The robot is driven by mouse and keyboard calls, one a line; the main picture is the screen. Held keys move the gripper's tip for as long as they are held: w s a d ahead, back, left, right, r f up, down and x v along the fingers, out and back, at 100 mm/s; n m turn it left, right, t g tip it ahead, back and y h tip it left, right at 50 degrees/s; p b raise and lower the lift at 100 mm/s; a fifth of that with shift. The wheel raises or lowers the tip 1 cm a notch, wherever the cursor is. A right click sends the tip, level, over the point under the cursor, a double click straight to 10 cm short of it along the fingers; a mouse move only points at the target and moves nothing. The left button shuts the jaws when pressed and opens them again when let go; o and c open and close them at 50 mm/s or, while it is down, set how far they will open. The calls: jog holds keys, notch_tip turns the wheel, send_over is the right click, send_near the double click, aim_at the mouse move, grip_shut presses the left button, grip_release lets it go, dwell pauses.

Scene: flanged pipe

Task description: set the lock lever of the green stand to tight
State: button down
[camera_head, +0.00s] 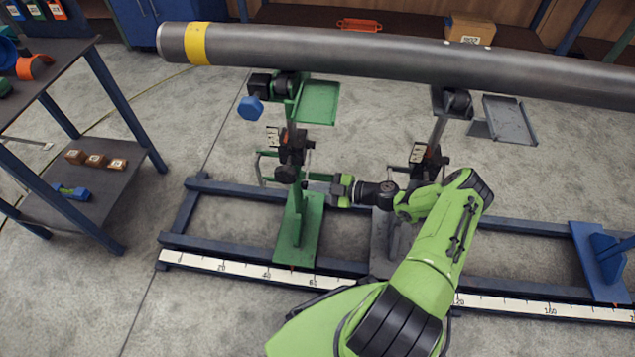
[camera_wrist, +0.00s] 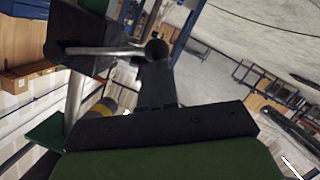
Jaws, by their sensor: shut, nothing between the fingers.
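The green stand (camera_head: 298,238) stands upright on the blue rail frame under the left part of the pipe (camera_head: 330,46). Its black clamp block (camera_head: 291,148) sits on the post. In the wrist view the lock lever (camera_wrist: 105,50) is a thin metal rod running from a dark block (camera_wrist: 75,35) to a black ball knob (camera_wrist: 157,50). My gripper (camera_head: 316,186) is right of the green post, below the clamp. In the wrist view my gripper (camera_wrist: 155,75) is shut and empty, its fingertips close to the knob. I cannot tell if they touch it.
A grey stand (camera_head: 388,235) stands just right, partly behind my arm. A blue stand (camera_head: 597,260) is at far right. A white scale (camera_head: 215,266) runs along the frame front. A side table (camera_head: 75,190) is at left. Open floor lies between table and frame.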

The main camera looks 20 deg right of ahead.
jog(key=shift+w+f+n, duration=0.2)
jog(key=shift+f+n, duration=0.4)
jog(key=shift+f, duration=0.2)
jog(key=shift+d, duration=0.1)
